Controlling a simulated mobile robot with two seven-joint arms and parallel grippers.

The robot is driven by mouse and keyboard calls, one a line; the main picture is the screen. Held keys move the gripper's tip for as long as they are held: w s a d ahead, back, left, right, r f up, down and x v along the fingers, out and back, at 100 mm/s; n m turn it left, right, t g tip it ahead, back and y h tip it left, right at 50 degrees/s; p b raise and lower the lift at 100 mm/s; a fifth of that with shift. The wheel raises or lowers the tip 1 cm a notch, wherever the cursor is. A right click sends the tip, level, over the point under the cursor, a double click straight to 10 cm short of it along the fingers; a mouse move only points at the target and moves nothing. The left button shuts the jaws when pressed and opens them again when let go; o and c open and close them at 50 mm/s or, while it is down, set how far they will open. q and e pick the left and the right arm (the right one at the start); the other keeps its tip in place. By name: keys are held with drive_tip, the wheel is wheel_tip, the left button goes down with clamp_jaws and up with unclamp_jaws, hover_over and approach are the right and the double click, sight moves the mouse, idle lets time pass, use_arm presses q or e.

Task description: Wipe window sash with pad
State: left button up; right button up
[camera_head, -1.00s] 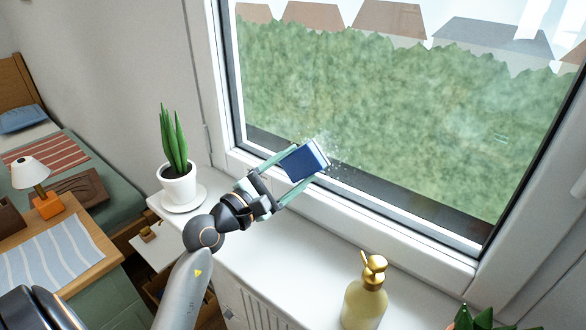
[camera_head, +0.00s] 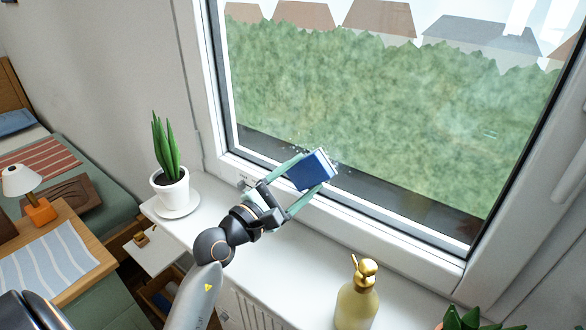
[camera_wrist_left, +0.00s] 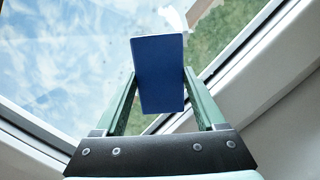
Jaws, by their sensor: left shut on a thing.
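My left gripper (camera_head: 300,186) is shut on a blue pad (camera_head: 309,172) with a white face. The pad is held between the two green fingers, near the lower part of the window sash (camera_head: 370,222). In the left wrist view the pad (camera_wrist_left: 160,75) sits between the fingertips, with the glass and the pale frame behind it. The pad's white face points toward the window glass (camera_head: 400,110); whether it touches I cannot tell exactly. Small white specks show on the glass around the pad's upper edge. My right gripper is not in view.
A potted plant (camera_head: 170,185) on a saucer stands at the sill's left end. A soap bottle (camera_head: 357,298) with a gold pump stands on the sill (camera_head: 290,265) at the front. A green plant (camera_head: 470,318) is at the bottom right. The sill between them is clear.

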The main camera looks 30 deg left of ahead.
sight(309, 160)
use_arm(q)
drive_tip(key=shift+d+p, duration=0.85)
drive_tip(key=shift+d, duration=1.25)
drive_tip(key=shift+r+p, duration=1.1)
drive_tip(key=shift+p, duration=0.05)
drive_tip(key=shift+a+f, duration=0.1)
drive_tip(key=shift+a, duration=0.25)
drive_tip(key=shift+a+b, duration=0.45)
drive_tip(key=shift+a, duration=1)
drive_tip(key=shift+w+a+f, duration=0.1)
drive_tip(key=shift+w+a, duration=0.05)
drive_tip(key=shift+a, duration=0.6)
drive_tip(key=shift+w+a+b, duration=0.1)
drive_tip(key=shift+a+b, duration=0.45)
drive_tip(key=shift+a, duration=0.55)
drive_tip(key=shift+r+p, duration=1.1)
drive_tip(key=shift+r, duration=0.05)
drive_tip(key=shift+d+p, duration=0.5)
drive_tip(key=shift+d, duration=0.4)
drive_tip(key=shift+s+d+f, duration=0.1)
drive_tip(key=shift+s+d, duration=0.1)
drive_tip(key=shift+d, duration=0.9)
